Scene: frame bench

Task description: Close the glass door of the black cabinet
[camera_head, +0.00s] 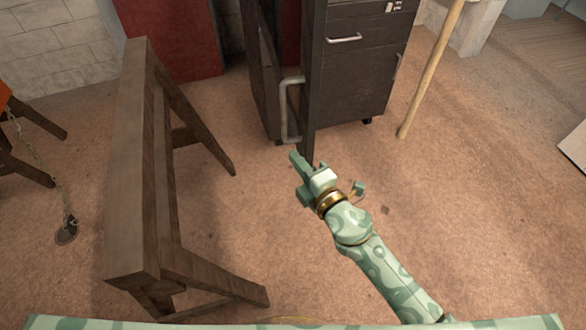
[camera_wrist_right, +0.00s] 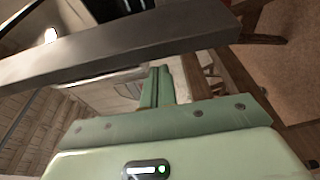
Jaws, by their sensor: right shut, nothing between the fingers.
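The black cabinet (camera_head: 356,75) stands at the top middle of the head view, with silver drawer handles on its front. Its door (camera_head: 309,90) stands open toward me and is seen nearly edge-on, so its glass is hard to make out. A pale bar handle (camera_head: 286,112) sits on the door's left side. My right gripper (camera_head: 296,160) is shut and empty, just below the door's lower end and handle in the picture; I cannot tell whether it touches. My left gripper is not in view.
A brown wooden trestle (camera_head: 135,170) stands left of my right arm. A wooden pole (camera_head: 432,70) leans right of the cabinet. A red panel (camera_head: 170,40) stands behind. The floor to the right of my arm is clear.

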